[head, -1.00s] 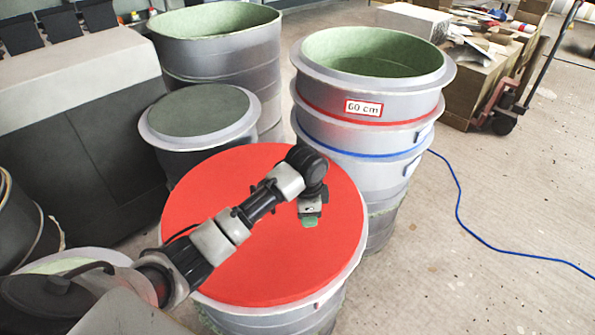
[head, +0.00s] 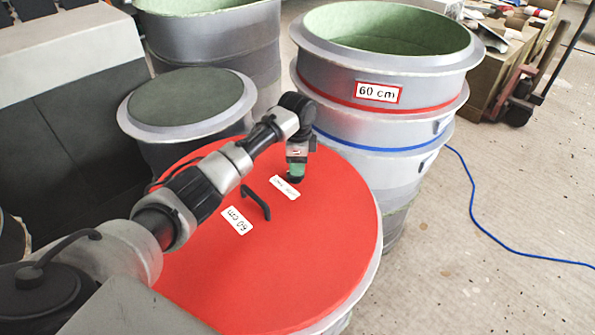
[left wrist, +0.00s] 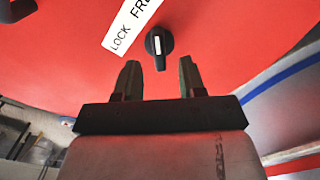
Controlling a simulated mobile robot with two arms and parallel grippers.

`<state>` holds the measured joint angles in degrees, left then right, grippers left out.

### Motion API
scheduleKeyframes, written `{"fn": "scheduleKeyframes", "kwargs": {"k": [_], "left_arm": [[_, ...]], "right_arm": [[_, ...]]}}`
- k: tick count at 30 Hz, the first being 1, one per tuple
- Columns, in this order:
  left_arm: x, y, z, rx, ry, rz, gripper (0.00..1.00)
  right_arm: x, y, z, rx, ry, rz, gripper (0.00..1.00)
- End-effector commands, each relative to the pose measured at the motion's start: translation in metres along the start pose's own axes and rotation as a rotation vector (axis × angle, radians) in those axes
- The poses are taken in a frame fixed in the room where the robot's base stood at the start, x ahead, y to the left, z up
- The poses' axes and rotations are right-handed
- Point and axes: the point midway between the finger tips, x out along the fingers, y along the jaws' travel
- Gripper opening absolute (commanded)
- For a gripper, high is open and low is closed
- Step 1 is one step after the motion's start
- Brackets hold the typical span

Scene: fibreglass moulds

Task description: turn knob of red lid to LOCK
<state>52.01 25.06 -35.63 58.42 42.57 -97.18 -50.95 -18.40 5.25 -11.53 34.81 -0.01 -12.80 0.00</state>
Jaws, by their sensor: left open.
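The red lid (head: 330,235) lies on a grey round mould. Its black knob (left wrist: 159,43) has a white mark and stands beside a white label (left wrist: 130,25) reading LOCK and, partly cut off, FRE. The knob's bar runs nearly upright in the left wrist view; I cannot tell which word it points to. My left gripper (head: 294,178) is open, pointing down over the lid near the label. In the left wrist view the knob is ahead of the two fingers, roughly centred between them, with nothing held. My right gripper is out of view.
A black handle (head: 258,201) and a 60 cm label (head: 236,220) are on the lid. A tall grey mould (head: 385,75) with red and blue bands stands close behind. A smaller dark-topped mould (head: 190,100) stands left.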

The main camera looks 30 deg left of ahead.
Motion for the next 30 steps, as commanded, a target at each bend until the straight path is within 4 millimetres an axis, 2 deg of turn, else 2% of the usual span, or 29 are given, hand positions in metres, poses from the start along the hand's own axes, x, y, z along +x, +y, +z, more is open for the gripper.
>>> {"fn": "scheduleKeyframes", "kwargs": {"k": [3,7,11,17,20,25,30], "left_arm": [[0.019,0.001,-0.001,-0.001,0.0,0.002,0.4],[0.03,0.0,0.0,0.0,0.0,0.0,0.4],[0.034,0.0,0.0,0.0,0.0,-0.001,0.4],[0.034,0.0,0.0,0.0,0.0,-0.001,0.4],[0.034,0.0,0.0,0.0,0.0,-0.001,0.28],[0.034,0.0,0.0,0.0,0.0,-0.001,0.02],[0.033,0.0,0.0,-0.002,0.0,-0.001,0.0]], "right_arm": [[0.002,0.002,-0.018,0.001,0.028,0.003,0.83],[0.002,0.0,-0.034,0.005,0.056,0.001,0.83],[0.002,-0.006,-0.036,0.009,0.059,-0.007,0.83],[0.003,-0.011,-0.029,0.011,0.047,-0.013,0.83],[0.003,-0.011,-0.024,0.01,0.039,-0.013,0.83],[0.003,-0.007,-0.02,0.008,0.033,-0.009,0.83],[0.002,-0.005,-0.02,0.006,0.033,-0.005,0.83]]}}
